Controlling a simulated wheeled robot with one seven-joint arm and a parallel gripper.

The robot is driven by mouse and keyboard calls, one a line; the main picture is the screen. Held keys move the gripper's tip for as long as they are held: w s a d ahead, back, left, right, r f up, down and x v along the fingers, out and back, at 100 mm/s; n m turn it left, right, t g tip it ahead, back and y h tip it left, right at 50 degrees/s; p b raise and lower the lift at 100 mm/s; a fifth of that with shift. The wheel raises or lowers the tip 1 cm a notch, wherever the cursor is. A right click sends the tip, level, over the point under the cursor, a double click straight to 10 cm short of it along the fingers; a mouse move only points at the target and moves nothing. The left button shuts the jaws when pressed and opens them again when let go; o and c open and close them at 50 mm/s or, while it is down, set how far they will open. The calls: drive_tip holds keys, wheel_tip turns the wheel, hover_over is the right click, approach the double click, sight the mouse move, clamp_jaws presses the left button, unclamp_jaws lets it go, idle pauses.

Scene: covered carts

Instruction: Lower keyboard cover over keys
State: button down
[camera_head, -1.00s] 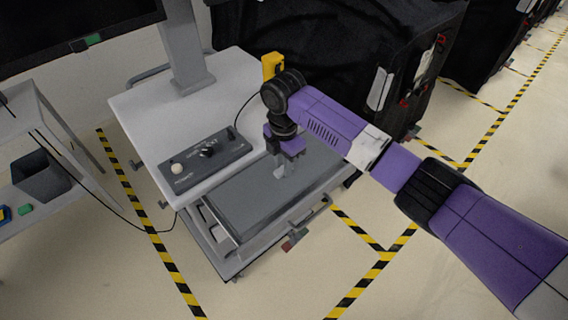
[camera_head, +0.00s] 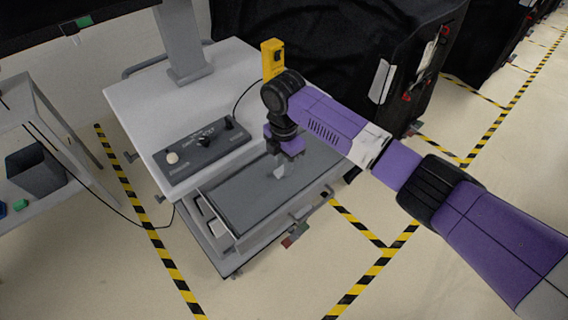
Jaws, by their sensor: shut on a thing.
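The keyboard cover (camera_head: 250,195) is a dark grey flat panel at the front of the light grey cart (camera_head: 125,95). It lies low over the keyboard tray, and pale edges (camera_head: 206,211) show along its left side. The keys themselves are hidden or too small to tell. My gripper (camera_head: 279,172) points down at the cover's right half, with its fingertips at the panel. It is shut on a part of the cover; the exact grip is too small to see.
A control box (camera_head: 203,153) with knobs stands on the cart behind the cover. A yellow device (camera_head: 272,58) is behind my wrist. A black-covered cart (camera_head: 335,50) stands at the back right, and a shelf with a dark bin (camera_head: 36,172) at the left. Floor in front is clear.

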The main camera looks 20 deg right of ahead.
drive_tip(key=shift+w+a+b, duration=0.3)
drive_tip(key=shift+w+b, duration=0.45)
drive_tip(key=shift+w, duration=0.15)
drive_tip(key=shift+w+a+b, duration=0.25)
drive_tip(key=shift+w+b, duration=0.45)
drive_tip(key=shift+w, duration=0.15)
drive_tip(key=shift+f+b, duration=0.35)
drive_tip(key=shift+f, duration=0.5)
drive_tip(key=c, duration=1.2)
unclamp_jaws()
drive_tip(key=shift+o, duration=0.2)
wheel_tip(320, 180, up, 8)
drive_tip(key=shift+f+b, duration=0.1)
drive_tip(key=shift+b, duration=0.35)
